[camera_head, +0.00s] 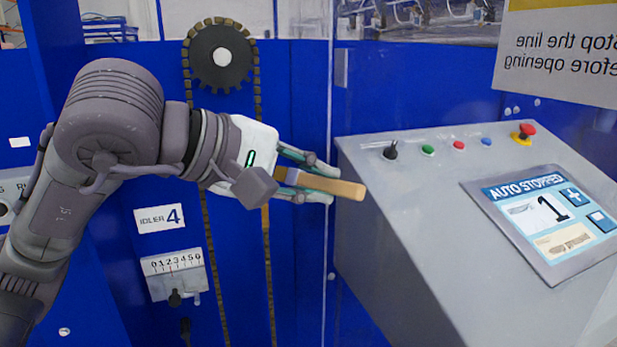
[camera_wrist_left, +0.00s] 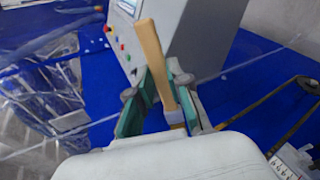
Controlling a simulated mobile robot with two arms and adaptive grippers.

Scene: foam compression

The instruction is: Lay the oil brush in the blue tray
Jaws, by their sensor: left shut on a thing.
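The oil brush (camera_head: 335,184) has a flat tan wooden handle. My left gripper (camera_head: 312,178) is shut on it, and the handle sticks out past the fingertips toward the right in the head view. In the left wrist view the handle (camera_wrist_left: 152,60) points up between the green-padded fingers of the gripper (camera_wrist_left: 160,95). The brush's other end is mostly hidden by the gripper. The brush is held in the air, in front of the blue panel and left of the grey console. The blue tray is not in view. My right gripper is not in view.
A grey control console (camera_head: 400,220) with buttons, a red emergency stop (camera_head: 523,132) and a screen (camera_head: 548,218) stands close to the right. Behind my gripper are a chain with a black sprocket (camera_head: 221,57), an "IDLER 4" label (camera_head: 160,217) and a numbered scale (camera_head: 176,268).

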